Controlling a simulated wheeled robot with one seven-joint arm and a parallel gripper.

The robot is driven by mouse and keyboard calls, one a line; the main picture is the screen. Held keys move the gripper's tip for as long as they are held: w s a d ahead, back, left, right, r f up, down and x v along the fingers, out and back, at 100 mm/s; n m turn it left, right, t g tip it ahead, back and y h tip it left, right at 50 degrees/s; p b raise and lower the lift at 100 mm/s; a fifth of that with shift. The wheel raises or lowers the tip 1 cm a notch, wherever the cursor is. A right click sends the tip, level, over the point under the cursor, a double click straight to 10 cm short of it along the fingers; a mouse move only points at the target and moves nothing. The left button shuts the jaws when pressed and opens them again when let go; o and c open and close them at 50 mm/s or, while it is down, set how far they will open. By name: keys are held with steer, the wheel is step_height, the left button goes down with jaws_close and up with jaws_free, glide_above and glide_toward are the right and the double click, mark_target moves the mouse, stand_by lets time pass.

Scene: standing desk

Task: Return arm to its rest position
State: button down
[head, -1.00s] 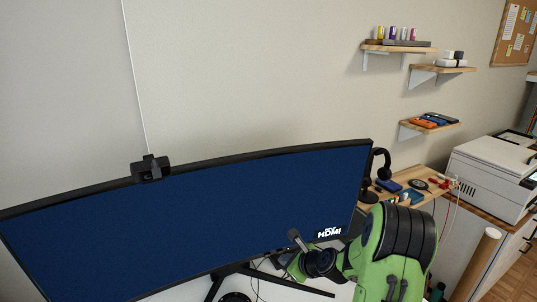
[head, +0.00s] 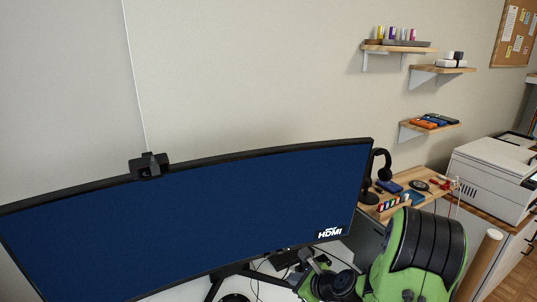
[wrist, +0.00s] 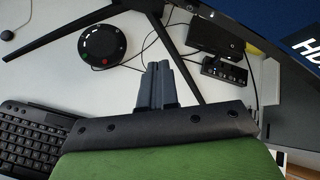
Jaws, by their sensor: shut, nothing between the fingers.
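My green and black arm (head: 419,240) is in the lower right of the head view, in front of the monitor's right end. My gripper (wrist: 160,68) points over the white desk in the wrist view, its two grey fingers together and nothing between them. In the head view the gripper end is low, below the monitor's lower right corner, and partly hidden by the arm.
The wide monitor (head: 190,225) fills the left and middle. A round black puck device (wrist: 102,46), a keyboard (wrist: 30,140), small black boxes (wrist: 215,36) and cables lie on the desk. A wooden side shelf (head: 430,200) and printer (head: 492,178) stand right.

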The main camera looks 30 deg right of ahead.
stand_by(0.3)
steer(key=s+a+r+n+g, duration=0.2)
steer(key=s+a+r+n, duration=0.1)
steer(key=a+r+n, duration=0.45)
steer(key=s+a+r+n+g, duration=0.2)
steer(key=s+a+r+n, duration=0.15)
steer(key=a+n, duration=0.6)
steer(key=s+a+r+n, duration=0.1)
steer(key=s+r+n, duration=0.2)
steer(key=s+n, duration=0.3)
steer(key=s+a+r+n+h+p, duration=0.1)
steer(key=s+r+n, duration=0.2)
steer(key=s+n, duration=0.4)
steer(key=shift+s+a+r+n+g, duration=0.2)
steer(key=shift+a+r+n+g, duration=0.15)
steer(key=shift+a+n+g, duration=0.05)
